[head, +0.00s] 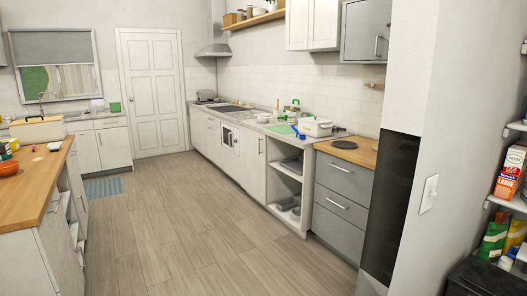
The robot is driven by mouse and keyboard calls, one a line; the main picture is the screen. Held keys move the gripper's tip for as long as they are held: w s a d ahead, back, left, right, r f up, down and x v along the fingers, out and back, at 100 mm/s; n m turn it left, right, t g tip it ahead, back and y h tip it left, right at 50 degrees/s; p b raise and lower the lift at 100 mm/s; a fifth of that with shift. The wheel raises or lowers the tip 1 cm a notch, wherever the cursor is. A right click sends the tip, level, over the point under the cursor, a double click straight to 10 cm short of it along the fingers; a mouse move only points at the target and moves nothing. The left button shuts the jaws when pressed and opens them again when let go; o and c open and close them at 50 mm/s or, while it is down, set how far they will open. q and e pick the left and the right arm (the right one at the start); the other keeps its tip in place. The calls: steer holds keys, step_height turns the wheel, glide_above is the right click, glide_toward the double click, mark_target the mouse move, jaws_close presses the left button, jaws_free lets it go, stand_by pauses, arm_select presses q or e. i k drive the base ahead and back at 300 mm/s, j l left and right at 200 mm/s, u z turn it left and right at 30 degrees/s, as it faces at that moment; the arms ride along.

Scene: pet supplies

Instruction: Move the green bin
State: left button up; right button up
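I see no thing that I can clearly call a green bin. Small green items (292,107) stand on the right-hand counter, too small to identify. Another small green item (115,107) stands on the back counter by the sink. Neither of my grippers is in view.
Wooden floor (170,215) runs clear between the wood-topped island (35,182) and the right-hand counter cabinets (252,160). A white wall edge (425,130) stands close on the right. Beyond it are stocked shelves (507,205) above a black box-like thing (480,282). A closed white door (152,90) is at the back.

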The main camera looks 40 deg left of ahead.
mark_target(116, 108)
steer(key=i+j+u, duration=0.25)
steer(key=j+u, duration=0.25)
steer(key=j, duration=0.2)
steer(key=i+j+u, duration=0.3)
steer(key=j+u, duration=0.15)
steer(key=j, duration=0.15)
steer(key=i+j+u, duration=0.85)
steer(key=u, duration=0.15)
steer(key=i+u, duration=0.45)
steer(key=i, duration=3.65)
steer(key=i+j+u, duration=0.1)
steer(key=i, duration=1.7)
steer(key=i+l, duration=0.1)
steer(key=i, duration=1.75)
steer(key=i+u, duration=0.15)
steer(key=u, duration=0.3)
steer(key=i+l+u, duration=0.2)
steer(key=u, duration=0.15)
steer(key=i+l+u, duration=0.1)
steer(key=l+u, duration=0.2)
steer(key=i+l+u, duration=0.1)
steer(key=l+u, duration=0.25)
